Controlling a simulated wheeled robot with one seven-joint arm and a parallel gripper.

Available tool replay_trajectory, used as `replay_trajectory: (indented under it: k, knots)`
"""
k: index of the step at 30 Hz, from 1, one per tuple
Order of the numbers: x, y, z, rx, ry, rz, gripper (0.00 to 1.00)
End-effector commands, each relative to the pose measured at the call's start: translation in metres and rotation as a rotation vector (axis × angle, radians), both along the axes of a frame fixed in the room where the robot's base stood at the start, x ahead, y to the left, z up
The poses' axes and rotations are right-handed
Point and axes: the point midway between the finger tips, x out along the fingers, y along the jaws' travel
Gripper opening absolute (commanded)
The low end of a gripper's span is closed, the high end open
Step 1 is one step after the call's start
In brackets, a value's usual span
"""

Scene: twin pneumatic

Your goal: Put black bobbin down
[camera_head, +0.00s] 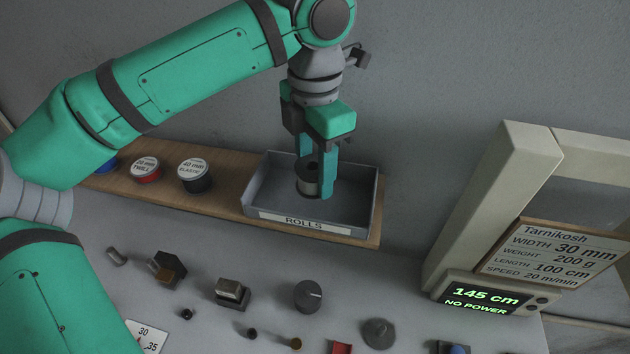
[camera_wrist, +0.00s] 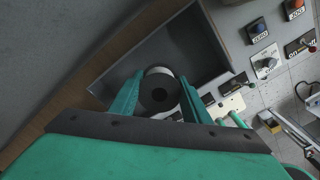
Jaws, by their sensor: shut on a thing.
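My gripper (camera_head: 318,182) is shut on the black bobbin (camera_head: 307,180), a small dark spool with a pale band around it. The gripper points down over the grey open tray labelled ROLLS (camera_head: 352,213). The bobbin is upright between the fingers and inside the tray's outline. I cannot tell whether it touches the tray floor.
The tray stands on a wooden shelf (camera_head: 225,200). A red-sided TWILL roll (camera_head: 146,170) and a black ELASTIC roll (camera_head: 194,176) stand left of it. Knobs and switches (camera_head: 308,296) cover the grey panel in front. A pale machine frame (camera_head: 490,200) with a display stands at right.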

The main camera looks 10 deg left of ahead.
Motion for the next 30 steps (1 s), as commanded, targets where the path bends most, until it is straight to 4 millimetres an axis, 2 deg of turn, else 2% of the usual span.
replay_trajectory:
  k: [7,19,20,21,22,30]
  knots:
    - [0.003,0.0,-0.032,0.0,0.001,-0.001,0.22]
    - [0.003,0.002,-0.037,0.0,0.0,0.004,0.22]
    - [0.003,0.002,-0.037,0.0,0.0,0.004,0.48]
    - [0.003,0.002,-0.037,0.0,0.0,0.004,0.57]
    - [0.003,0.002,-0.037,0.0,0.0,0.004,0.61]
    - [0.003,0.001,-0.037,0.0,0.0,0.003,0.61]
